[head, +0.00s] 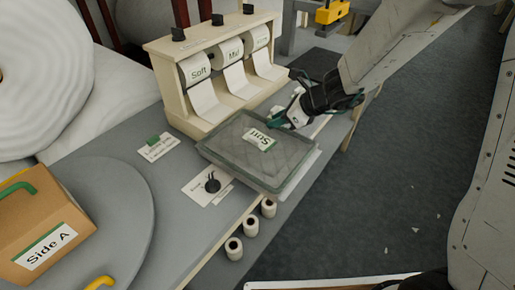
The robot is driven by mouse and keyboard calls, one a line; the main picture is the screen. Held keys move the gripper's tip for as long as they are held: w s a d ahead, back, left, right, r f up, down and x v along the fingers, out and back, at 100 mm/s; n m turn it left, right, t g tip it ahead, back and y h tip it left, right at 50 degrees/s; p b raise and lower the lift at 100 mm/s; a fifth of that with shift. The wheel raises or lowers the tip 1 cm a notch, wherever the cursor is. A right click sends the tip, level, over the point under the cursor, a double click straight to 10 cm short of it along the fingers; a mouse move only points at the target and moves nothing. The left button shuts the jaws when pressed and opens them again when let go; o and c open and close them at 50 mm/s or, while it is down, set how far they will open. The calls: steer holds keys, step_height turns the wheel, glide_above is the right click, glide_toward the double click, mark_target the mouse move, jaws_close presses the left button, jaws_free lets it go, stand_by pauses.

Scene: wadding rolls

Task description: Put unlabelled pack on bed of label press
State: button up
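A flat, clear grey pack (232,153) lies across the bench's front edge in the head view. A white tag with a green edge (260,140) shows on it or through it, its lettering upside down. My gripper (282,119) is at the pack's far right edge, its teal fingertips close to or touching the rim. I cannot tell whether it grips the rim. A yellow-headed device (331,12), which looks like the label press, stands at the back right. A dark flat plate (315,62) in front of it looks like its bed and appears empty, partly hidden by my arm.
A "Side A" box (40,225) sits on a grey turntable (125,225).

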jaws_close()
steer(key=shift+r, duration=0.1)
